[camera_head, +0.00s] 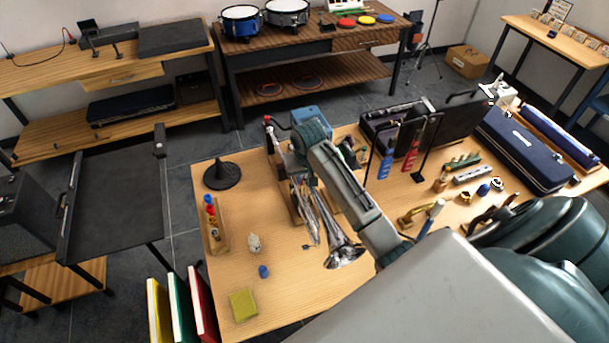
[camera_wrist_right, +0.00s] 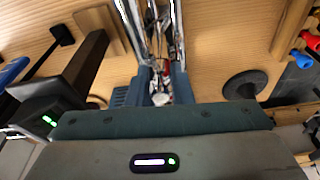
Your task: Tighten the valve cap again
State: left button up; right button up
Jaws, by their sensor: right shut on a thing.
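A silver trumpet (camera_head: 312,212) lies on wooden supports on the table, its bell toward the near side. My right gripper (camera_head: 287,160) reaches over its far end. In the right wrist view, the fingers of my right gripper (camera_wrist_right: 161,88) are closed in on a small shiny metal part with red and white on it, between the silver tubes (camera_wrist_right: 150,25). The valve cap cannot be made out clearly; the fingers and arm cover much of that spot. My left gripper is not in view.
A black cone-shaped stand (camera_head: 222,176) and a wooden rack of small bottles (camera_head: 216,228) stand left of the trumpet. A blue jar (camera_head: 263,271) and yellow cloth (camera_head: 243,304) lie nearer. Hanging tools (camera_head: 410,150), an open case and small parts crowd the right.

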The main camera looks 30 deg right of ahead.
jog(key=shift+m+p, duration=0.5)
jog(key=m, duration=0.3)
jog(key=m+h, duration=0.1)
jog(key=m, duration=0.2)
jog(key=shift+w+a+g, duration=0.1)
jog(key=shift+g, duration=0.2)
jog(key=o, duration=0.6)
jog(key=shift+m, duration=0.3)
jog(key=shift+d, duration=0.2)
jog(key=shift+a, duration=0.1)
jog(key=shift+r, duration=3.5)
jog(key=shift+f, duration=0.1)
